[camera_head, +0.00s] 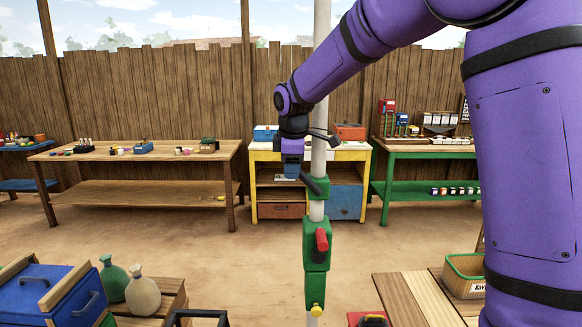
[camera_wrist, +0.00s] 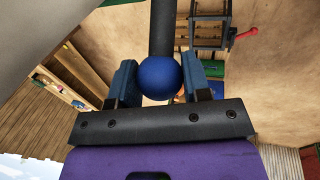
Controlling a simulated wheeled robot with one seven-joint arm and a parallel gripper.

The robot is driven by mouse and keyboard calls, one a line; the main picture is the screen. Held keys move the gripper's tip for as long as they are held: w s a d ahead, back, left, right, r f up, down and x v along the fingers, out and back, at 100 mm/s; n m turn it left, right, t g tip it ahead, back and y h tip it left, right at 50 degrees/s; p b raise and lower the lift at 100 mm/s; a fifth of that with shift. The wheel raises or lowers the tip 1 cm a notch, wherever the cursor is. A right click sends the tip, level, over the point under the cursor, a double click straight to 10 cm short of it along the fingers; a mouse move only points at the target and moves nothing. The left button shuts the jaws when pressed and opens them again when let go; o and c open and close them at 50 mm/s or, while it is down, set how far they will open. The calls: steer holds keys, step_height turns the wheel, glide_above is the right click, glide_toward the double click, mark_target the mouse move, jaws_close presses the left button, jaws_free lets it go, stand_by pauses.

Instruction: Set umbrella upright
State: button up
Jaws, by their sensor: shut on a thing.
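The umbrella's white pole (camera_head: 320,130) runs from the top of the head view to the bottom, close to vertical with a very slight lean; its canopy is out of view. A green collar (camera_head: 318,188) on it carries a dark lever (camera_head: 311,183), which also shows in the wrist view (camera_wrist: 161,28). Below is a green housing (camera_head: 316,250) with a red knob (camera_head: 321,239) and a yellow knob (camera_head: 317,310). My gripper (camera_head: 292,176) is left of the pole. In the wrist view its blue fingers (camera_wrist: 159,88) are shut on the lever's blue ball knob (camera_wrist: 158,77).
A yellow workbench (camera_head: 265,156) stands behind the pole, between a wooden table (camera_head: 150,185) and a green-framed table (camera_head: 430,155). Nearer are a blue box (camera_head: 50,295), two sacks (camera_head: 142,295) and a basket (camera_head: 464,275). Open sandy floor lies between.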

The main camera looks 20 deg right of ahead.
steer(key=shift+s+d+r+t+y, duration=0.2)
steer(key=shift+d+r+y, duration=0.2)
steer(key=shift+d+y, duration=0.15)
steer(key=shift+s+d+r+t+y, duration=0.1)
steer(key=shift+d+r+t+y, duration=0.1)
steer(key=shift+d+r+y, duration=0.35)
steer(key=shift+a+f, duration=0.1)
steer(key=shift+f, duration=0.05)
steer(key=o, duration=1.3)
steer(key=v, duration=1)
steer(key=shift+s+r, duration=0.1)
steer(key=shift+r, duration=0.25)
